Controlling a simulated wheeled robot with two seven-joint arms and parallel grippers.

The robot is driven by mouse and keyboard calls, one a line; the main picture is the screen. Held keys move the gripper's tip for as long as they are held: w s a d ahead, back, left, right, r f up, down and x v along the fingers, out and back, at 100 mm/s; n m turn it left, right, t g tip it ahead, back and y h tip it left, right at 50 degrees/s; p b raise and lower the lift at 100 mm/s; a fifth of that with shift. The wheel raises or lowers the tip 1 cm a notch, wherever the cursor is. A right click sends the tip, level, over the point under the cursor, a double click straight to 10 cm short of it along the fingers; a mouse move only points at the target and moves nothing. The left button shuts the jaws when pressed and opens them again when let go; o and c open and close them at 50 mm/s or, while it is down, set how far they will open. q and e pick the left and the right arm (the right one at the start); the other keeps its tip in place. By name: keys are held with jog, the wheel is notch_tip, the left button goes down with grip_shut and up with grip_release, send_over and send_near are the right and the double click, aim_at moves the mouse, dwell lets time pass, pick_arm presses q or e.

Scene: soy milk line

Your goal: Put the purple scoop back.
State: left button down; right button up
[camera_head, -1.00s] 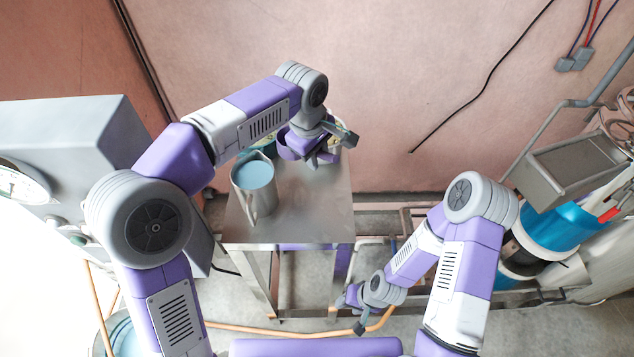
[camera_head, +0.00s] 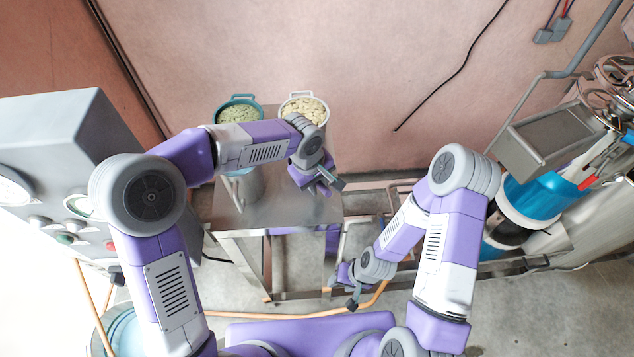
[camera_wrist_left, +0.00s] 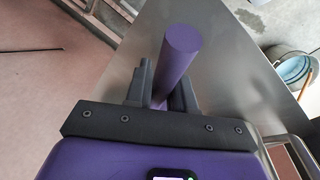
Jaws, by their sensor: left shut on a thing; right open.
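My left gripper (camera_head: 324,186) is at the right part of the small metal table (camera_head: 230,217). In the left wrist view its jaws (camera_wrist_left: 163,82) are shut on the purple scoop (camera_wrist_left: 179,52), seen as a plain purple cylinder, likely the handle. The scoop's bowl cannot be made out, and in the head view the scoop cannot be told apart from my purple wrist. My right gripper (camera_head: 343,290) is open and empty, low in front of the table.
A teal pot (camera_head: 238,101) of green grains and a white pot (camera_head: 303,108) of pale beans stand behind my left forearm. Grey machine stands left, pipes and blue-banded tank right.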

pick_arm(q)
jog(key=shift+f, duration=0.15)
jog(key=c, duration=1)
grip_release()
jog(key=shift+o, duration=0.2)
jog(key=shift+r, duration=0.35)
notch_tip(320, 180, up, 11)
jog(key=s+a+p, duration=0.1)
jog(key=a, duration=0.1)
jog(key=shift+r, duration=0.2)
jog(key=shift+s, duration=0.15)
